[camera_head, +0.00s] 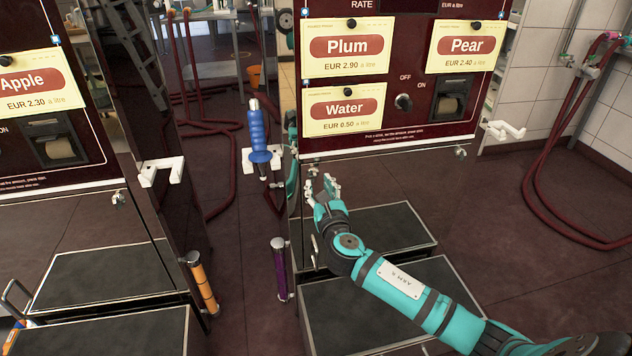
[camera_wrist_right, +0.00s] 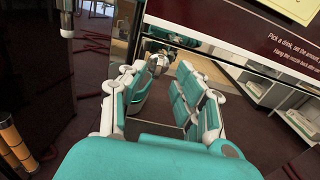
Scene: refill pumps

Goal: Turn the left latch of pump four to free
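The pump (camera_head: 390,70) with the Plum, Pear and Water labels stands at centre right in the head view; no number on it is readable. A small metal latch (camera_head: 312,172) is at the lower left edge of its panel, partly hidden by my right gripper. My right gripper (camera_head: 322,186) is just below that corner. In the wrist view my right gripper (camera_wrist_right: 160,88) is open, fingers apart, with a round metal knob (camera_wrist_right: 158,62) just beyond and between the fingertips. I cannot tell whether they touch it, nor how the latch is turned. My left gripper is not in view.
Another latch (camera_head: 461,152) hangs at the panel's right edge. A blue-handled nozzle (camera_head: 259,135) hangs left of the pump. A purple tube (camera_head: 279,268) and an orange tube (camera_head: 202,283) stand below. The Apple pump (camera_head: 45,110) is at the left.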

